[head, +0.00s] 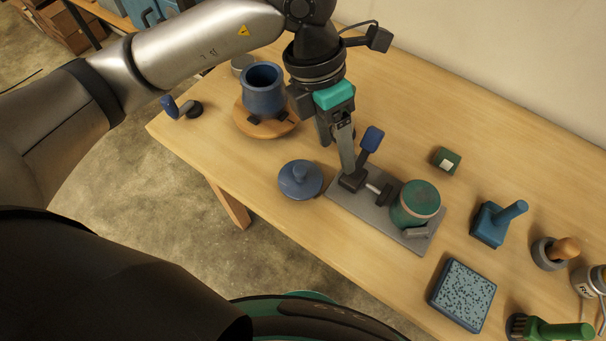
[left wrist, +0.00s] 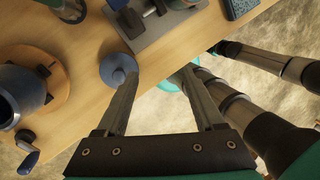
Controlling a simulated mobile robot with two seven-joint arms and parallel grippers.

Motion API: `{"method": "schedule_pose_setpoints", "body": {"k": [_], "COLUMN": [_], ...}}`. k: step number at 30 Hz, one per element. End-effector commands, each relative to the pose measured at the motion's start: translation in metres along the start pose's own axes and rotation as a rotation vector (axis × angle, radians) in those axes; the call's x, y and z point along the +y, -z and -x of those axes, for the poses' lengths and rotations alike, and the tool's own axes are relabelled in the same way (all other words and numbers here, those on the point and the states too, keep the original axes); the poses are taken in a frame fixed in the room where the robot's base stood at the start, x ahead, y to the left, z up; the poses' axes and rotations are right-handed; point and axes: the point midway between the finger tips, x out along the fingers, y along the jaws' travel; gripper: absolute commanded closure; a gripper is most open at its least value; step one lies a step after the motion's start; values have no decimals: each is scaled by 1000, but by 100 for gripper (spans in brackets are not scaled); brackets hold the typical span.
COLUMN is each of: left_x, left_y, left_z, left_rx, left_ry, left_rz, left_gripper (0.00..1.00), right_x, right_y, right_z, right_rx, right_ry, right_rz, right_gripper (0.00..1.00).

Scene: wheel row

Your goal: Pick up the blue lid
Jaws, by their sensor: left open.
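The blue lid (head: 300,179), a round disc with a knob on top, lies on the wooden table near its front edge. In the left wrist view the lid (left wrist: 117,68) shows just beyond one fingertip. My left gripper (head: 341,158) is open and empty, to the right of the lid in the head view, above the left end of a grey plate. In the left wrist view its fingers (left wrist: 160,78) stand wide apart, and the lid is not between them. My right gripper is not in view.
A blue pot (head: 263,92) stands on a round wooden wheel (head: 283,129) behind the lid. The grey plate (head: 384,222) carries a clamp-like fixture and a green jar (head: 416,204). A blue-handled crank (head: 181,108) is at the left.

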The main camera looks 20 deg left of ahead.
Motion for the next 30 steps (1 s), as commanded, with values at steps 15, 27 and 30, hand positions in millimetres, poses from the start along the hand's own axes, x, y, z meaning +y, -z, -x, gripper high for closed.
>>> {"method": "schedule_pose_setpoints", "body": {"k": [15,27,30], "left_x": [67,81,82], "left_y": [30,36,37], "left_z": [-23,-76,-80], "left_rx": [127,122,122], "left_ry": [-255,-256,-255], "left_rz": [66,62,62], "left_gripper": [30,30,30], "right_x": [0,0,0], "right_y": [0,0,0], "right_z": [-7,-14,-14], "right_rx": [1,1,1], "right_ry": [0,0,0], "right_rz": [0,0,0], "right_gripper": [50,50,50]}}
